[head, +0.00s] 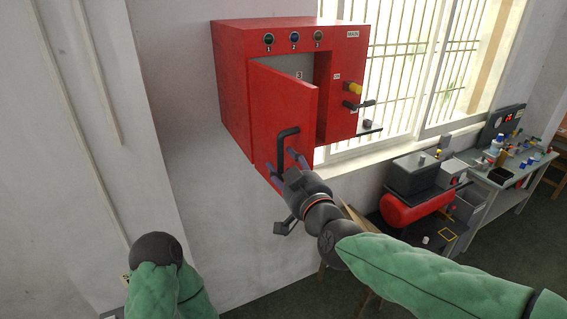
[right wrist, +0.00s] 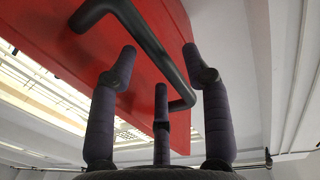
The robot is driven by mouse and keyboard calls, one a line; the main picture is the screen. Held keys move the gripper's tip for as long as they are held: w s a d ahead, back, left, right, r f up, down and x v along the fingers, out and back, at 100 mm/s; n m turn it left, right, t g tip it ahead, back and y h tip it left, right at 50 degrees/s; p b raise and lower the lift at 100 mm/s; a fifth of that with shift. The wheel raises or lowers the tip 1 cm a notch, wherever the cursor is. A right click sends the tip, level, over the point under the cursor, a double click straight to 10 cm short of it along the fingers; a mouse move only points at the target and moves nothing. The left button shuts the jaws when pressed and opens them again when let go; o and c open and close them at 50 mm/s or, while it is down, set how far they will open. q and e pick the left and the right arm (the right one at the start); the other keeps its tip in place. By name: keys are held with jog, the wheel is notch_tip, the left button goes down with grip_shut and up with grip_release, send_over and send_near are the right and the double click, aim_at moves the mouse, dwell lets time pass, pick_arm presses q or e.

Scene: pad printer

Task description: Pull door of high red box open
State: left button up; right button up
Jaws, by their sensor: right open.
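The high red box (head: 235,92) is fixed high on the wall in the head view. Its red door (head: 285,100) stands partly open, swung out on its left side, with a grey interior (head: 300,66) showing behind it. A black bar handle (head: 282,146) is on the door's lower part; it also crosses the right wrist view (right wrist: 150,45). My right gripper (head: 285,167) is just below the handle. In the right wrist view its open fingers (right wrist: 160,62) are spread about the handle; I cannot tell whether they touch it. My left gripper does not show.
A yellow knob (head: 353,88) and a dark lever (head: 358,104) stick out from the box's front, right of the door. A barred window (head: 405,75) is behind. A red compressor (head: 415,205) and a cluttered workbench (head: 500,172) stand at the right.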

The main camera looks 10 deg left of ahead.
jog(key=v, duration=1)
jog(key=shift+s, duration=0.2)
jog(key=w+d+f+m+g+h+b, duration=0.3)
jog(key=f+b, duration=0.5)
jog(key=f, duration=1.9)
jog(key=w+d+f+g+h+b, duration=0.3)
jog(key=f+b, duration=0.5)
jog(key=f, duration=1.8)
jog(key=s+d+f+m+g+b, duration=0.1)
jog(key=s+d+f+g+b, duration=0.1)
jog(key=s+f, duration=0.5)
jog(key=s+d+f+m+g+b, duration=0.2)
jog(key=s+f+g+b, duration=0.2)
jog(key=f, duration=1.6)
jog(key=s+d+f+m+g+y+b, duration=0.1)
jog(key=s+d+f+m+g+b, duration=0.1)
jog(key=s+f+b, duration=0.6)
jog(key=s+f+g, duration=0.1)
jog(key=s+f, duration=0.2)
jog(key=f, duration=0.3)
jog(key=shift+s, duration=0.3)
